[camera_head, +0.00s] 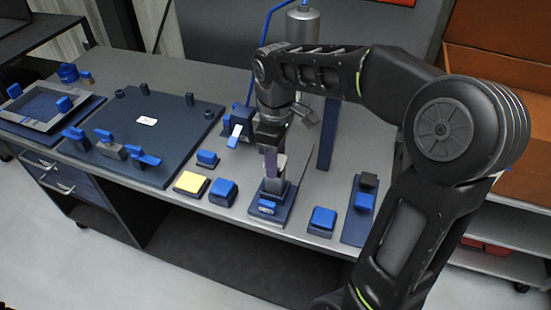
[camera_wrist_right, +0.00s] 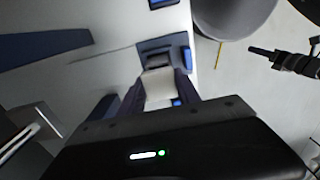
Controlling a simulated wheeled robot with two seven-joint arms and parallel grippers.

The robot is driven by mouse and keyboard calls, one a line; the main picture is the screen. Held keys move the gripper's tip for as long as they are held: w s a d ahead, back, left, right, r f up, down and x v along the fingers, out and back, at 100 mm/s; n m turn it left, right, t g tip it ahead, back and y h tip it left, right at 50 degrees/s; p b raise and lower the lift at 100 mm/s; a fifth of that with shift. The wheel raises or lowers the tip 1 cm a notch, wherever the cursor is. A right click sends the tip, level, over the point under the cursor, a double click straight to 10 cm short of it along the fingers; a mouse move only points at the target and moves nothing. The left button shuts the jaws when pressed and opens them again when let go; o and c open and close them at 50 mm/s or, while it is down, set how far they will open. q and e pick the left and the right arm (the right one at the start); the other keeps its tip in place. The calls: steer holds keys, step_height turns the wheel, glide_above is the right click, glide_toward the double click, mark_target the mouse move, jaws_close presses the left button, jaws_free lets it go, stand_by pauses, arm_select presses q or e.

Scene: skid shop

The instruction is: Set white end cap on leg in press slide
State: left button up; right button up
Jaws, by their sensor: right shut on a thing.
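The gripper is shut on a white piece, which looks like the end cap (camera_wrist_right: 158,88), seen between the dark fingers in the wrist view. A pale grey upright part (camera_head: 281,166) shows beside the fingers in the head view; I cannot tell whether it is the leg or the cap. The fingers hide where cap and leg meet, so contact is unclear. My left gripper is not in view.
The press column (camera_head: 328,135) stands just right of the gripper, with a silver cylinder (camera_head: 303,25) behind. Blue blocks (camera_head: 222,191) and a yellow-topped block (camera_head: 190,183) stand left. Another blue block (camera_head: 322,220) stands right. A large navy plate (camera_head: 150,140) lies left.

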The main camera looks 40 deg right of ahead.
steer(key=shift+f+b, duration=0.3)
steer(key=shift+f, duration=0.25)
steer(key=o, duration=1.8)
steer(key=shift+r, duration=0.15)
steer(key=shift+r+p, duration=3)
steer(key=shift+r, duration=0.4)
